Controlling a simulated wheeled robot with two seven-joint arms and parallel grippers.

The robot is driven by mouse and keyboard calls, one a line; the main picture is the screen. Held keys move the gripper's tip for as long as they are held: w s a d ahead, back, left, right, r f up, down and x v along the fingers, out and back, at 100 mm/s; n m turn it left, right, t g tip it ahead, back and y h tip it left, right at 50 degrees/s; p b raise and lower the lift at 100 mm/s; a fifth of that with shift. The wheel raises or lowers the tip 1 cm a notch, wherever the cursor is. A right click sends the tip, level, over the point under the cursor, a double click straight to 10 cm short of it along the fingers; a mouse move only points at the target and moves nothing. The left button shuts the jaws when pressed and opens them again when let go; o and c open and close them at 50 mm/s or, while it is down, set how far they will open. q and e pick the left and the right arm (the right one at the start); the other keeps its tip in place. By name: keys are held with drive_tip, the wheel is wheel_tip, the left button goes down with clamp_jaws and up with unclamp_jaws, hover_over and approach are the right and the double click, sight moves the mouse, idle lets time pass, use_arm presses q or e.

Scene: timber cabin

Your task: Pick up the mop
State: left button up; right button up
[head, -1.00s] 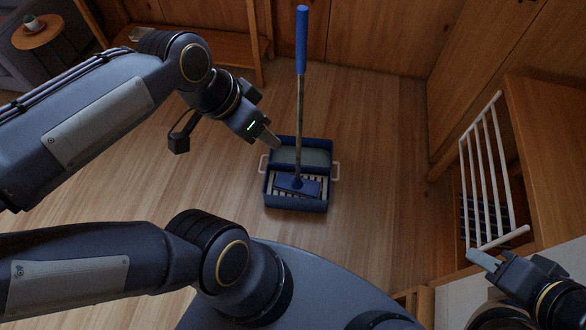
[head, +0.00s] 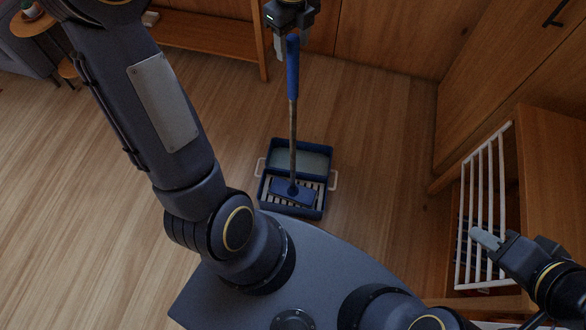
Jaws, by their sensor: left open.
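The mop stands nearly upright in a blue bucket (head: 321,212) on the floor. Its blue handle grip (head: 293,78) is at the top, with a thin metal pole below and a blue mop head (head: 292,192) resting on the bucket's slatted part. My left gripper (head: 291,50) is open at the top of the handle, its fingers pointing down on either side of the grip's upper end in the picture. Whether they touch it I cannot tell. My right gripper (head: 478,240) is at the right, far from the mop, in front of a white rack; its jaw state is unclear.
A white barred rack (head: 485,180) stands at the right beside a wooden cabinet (head: 550,170). A wooden bench (head: 205,42) and cabinet doors line the back. A small round table (head: 35,22) is at the far left. The floor around the bucket is clear.

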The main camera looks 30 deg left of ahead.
sight(293, 53)
use_arm(q)
wheel_tip(293, 53, down, 3)
drive_tip(key=shift+f, duration=0.15)
